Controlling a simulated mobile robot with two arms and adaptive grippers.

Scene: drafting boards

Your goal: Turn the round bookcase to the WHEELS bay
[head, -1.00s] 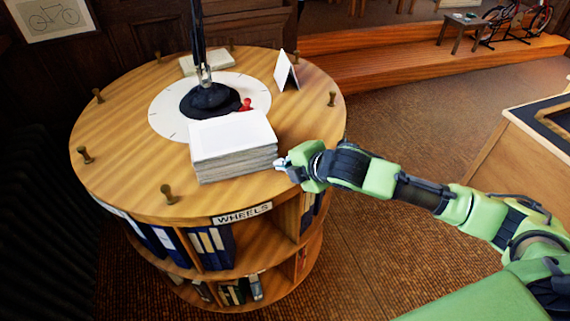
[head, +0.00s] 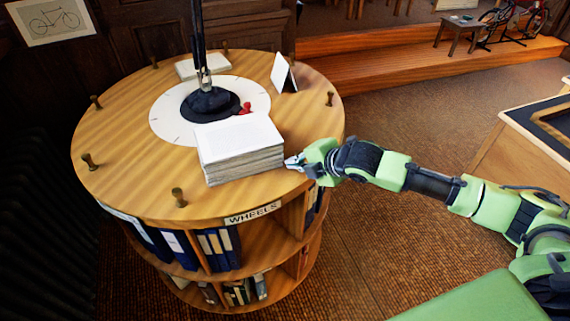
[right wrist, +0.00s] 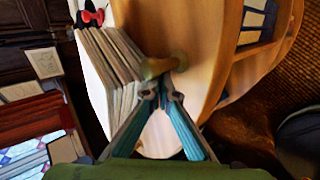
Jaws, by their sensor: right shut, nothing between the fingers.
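The round bookcase (head: 130,135) stands left of centre in the head view, with brass knobs around its top edge, such as one at the front (head: 179,197). The WHEELS label (head: 253,212) is on its rim at the front, right of the middle, above a bay. My right gripper (head: 293,162) is shut and empty at the right edge of the top, beside the paper stack. In the right wrist view its fingertips (right wrist: 160,94) are close to a knob (right wrist: 163,65); I cannot tell if they touch. My left gripper is out of view.
A paper stack (head: 240,148), a folded card (head: 283,72), an open book (head: 199,66) and a dark lamp base (head: 209,105) on a white disc (head: 255,90) are on top. A wooden step (head: 400,65) lies behind.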

